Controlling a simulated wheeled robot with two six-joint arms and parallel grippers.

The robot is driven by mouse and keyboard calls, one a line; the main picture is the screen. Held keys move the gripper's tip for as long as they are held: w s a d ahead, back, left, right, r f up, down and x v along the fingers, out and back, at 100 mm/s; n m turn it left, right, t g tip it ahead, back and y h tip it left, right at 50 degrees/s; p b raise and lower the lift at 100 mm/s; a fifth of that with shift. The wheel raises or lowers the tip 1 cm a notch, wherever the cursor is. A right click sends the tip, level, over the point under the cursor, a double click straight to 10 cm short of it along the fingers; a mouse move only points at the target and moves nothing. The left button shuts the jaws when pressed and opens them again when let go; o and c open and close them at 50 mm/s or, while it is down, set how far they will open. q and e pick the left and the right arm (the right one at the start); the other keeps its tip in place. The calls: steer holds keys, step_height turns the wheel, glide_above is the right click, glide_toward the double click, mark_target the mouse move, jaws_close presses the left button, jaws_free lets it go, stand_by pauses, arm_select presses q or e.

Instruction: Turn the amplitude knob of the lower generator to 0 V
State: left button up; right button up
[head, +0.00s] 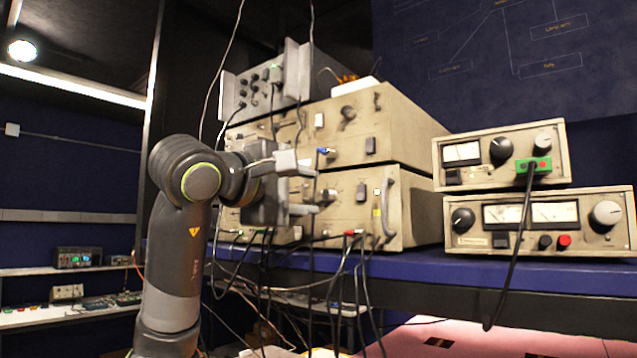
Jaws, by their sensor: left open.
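Two large beige units are stacked on a blue bench; the lower generator (422,222) sits beneath the upper generator (405,130). The lower front panel shows a dark knob (330,194), another small control (361,191) and a handle at its right end. I cannot read labels or settings, nor tell which knob is amplitude. My left gripper (308,186) is open, its fingers one above the other, in front of the lower panel. The dark knob appears just right of the fingertips; contact cannot be told. My gripper and arm hide the panel's left part. My right gripper is not in view.
Two smaller metered units (500,158) stand stacked at the right on the blue bench (420,262). Several black cables (365,300) hang from the generators' lower edge and over the bench front. A grey box (290,75) sits on top.

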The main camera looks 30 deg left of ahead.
mark_target(325, 195)
arm_select(q)
steer(key=shift+w+d+p, duration=0.2)
steer(key=shift+w+p, duration=0.15)
steer(key=shift+w, duration=0.9)
steer(key=shift+w+a+f, duration=0.1)
steer(key=shift+w, duration=0.45)
jaws_close()
